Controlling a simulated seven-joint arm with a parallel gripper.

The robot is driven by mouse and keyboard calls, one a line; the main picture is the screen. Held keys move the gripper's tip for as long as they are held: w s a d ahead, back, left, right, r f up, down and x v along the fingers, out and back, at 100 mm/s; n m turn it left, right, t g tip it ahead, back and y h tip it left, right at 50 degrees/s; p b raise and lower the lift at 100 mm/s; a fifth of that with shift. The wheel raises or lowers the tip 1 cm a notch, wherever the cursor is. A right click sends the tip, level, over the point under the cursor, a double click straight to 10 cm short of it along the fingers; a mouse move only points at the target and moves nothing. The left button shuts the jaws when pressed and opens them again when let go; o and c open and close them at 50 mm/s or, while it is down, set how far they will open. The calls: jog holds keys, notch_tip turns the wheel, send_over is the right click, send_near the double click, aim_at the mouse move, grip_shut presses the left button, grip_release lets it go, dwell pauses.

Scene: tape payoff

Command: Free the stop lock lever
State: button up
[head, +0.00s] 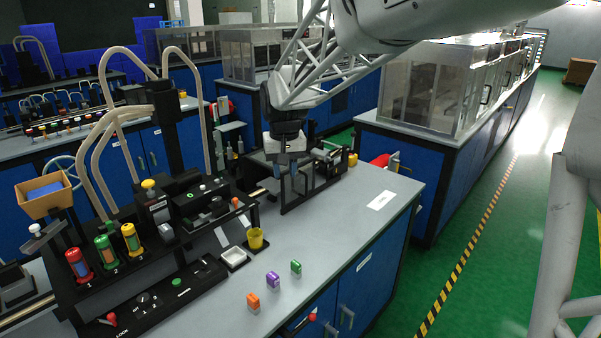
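A small red-tipped lever (110,319) sits at the lower left end of a black control panel (150,303), beside lettering that seems to read LOCK. It looks like the stop lock lever; its exact setting is too small to tell. A dial marked 1 and 2 and a green button (177,283) are on the same panel. My gripper (293,188) points down at the far end of the bench, in front of a black fixture (322,180), well away from the lever. Its fingertips are small and dark, so its opening and any contact are unclear.
Red, green and yellow cylinders (131,238) stand in a black rack behind the panel. A white tray (233,258), a yellow cup (255,239) and orange, purple (273,279) and green blocks are on the grey bench (335,235). Tall curved tubes rise behind.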

jog(key=s+d+r, duration=0.1)
jog(key=s+d, duration=0.3)
jog(key=shift+s+r, duration=0.2)
jog(key=shift+s, duration=0.15)
dwell(0.3)
jog(key=s+d+f, duration=0.1)
jog(key=s+d, duration=0.4)
jog(key=s, duration=0.6)
jog(key=s+d+f+m+t, duration=0.1)
jog(key=s+d, duration=0.4)
jog(key=s, duration=0.5)
jog(key=s+d+f+m, duration=0.1)
jog(key=s+d, duration=0.4)
jog(key=s, duration=0.6)
jog(key=shift+s+d+f+t, duration=0.15)
jog(key=shift+s+f+t, duration=0.2)
jog(key=shift+f, duration=0.45)
